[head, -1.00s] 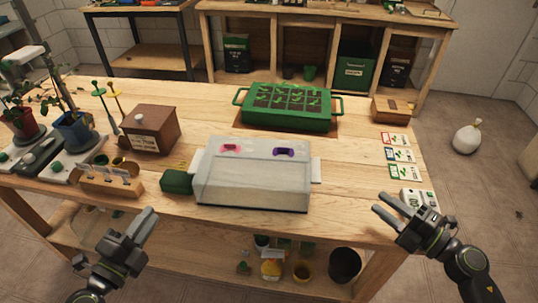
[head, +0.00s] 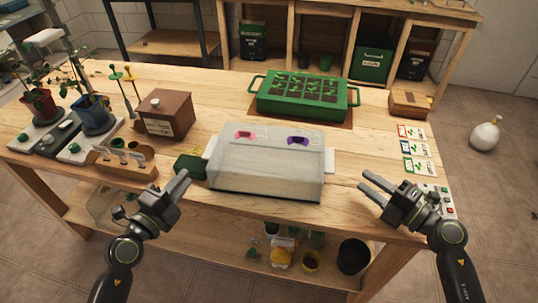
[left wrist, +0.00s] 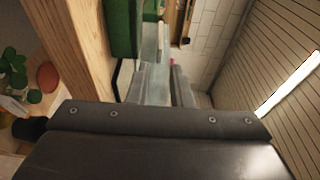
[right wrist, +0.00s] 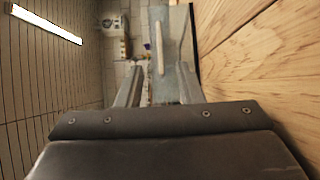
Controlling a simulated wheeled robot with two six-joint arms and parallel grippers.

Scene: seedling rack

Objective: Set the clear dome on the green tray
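The clear dome (head: 268,172) sits upright on the bench near its front edge. It has a pink and a purple vent on top and a pale tab at each side. The green tray (head: 303,108) stands behind it, filled with seedlings, with a handle at each end. My left gripper (head: 181,185) is open and empty, apart from the dome's left side. My right gripper (head: 368,184) is open and empty, apart from its right side. The dome shows between the fingers in the left wrist view (left wrist: 155,70) and the right wrist view (right wrist: 172,60).
A small dark green block (head: 190,167) lies close to the dome's left tab. A wooden box (head: 166,114), a label holder (head: 125,163) and potted plants (head: 92,113) stand to the left. Seed cards (head: 417,150) and a small wooden box (head: 409,104) are at the right.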

